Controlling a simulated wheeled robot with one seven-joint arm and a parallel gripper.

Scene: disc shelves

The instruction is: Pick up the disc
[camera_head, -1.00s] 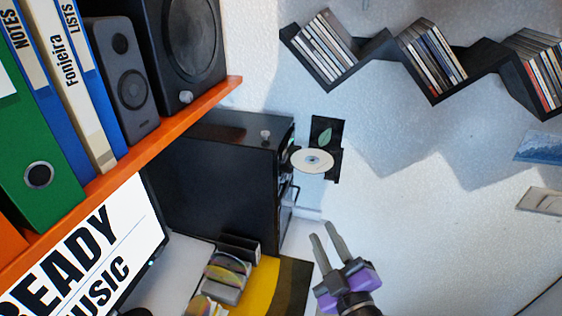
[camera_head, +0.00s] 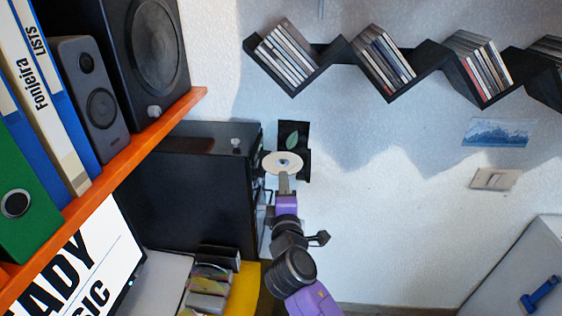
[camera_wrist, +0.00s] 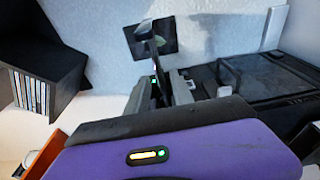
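The disc (camera_head: 283,161) is pale, round and has a centre hole. It sticks out at the front of the black computer tower (camera_head: 185,180) in the head view. My gripper (camera_head: 284,180) is at the disc's near edge and overlaps it in the picture. The fingers are seen nearly edge-on there, so their gap does not show. In the wrist view my gripper (camera_wrist: 158,88) shows grey finger parts with a dark narrow shape between them. I cannot make out the disc clearly there, nor tell whether the fingers touch it.
A black zigzag shelf (camera_head: 335,52) with rows of disc cases hangs on the wall. A dark square with a leaf picture (camera_head: 292,136) is behind the disc. An orange shelf (camera_head: 130,155) with speakers and binders is at left.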

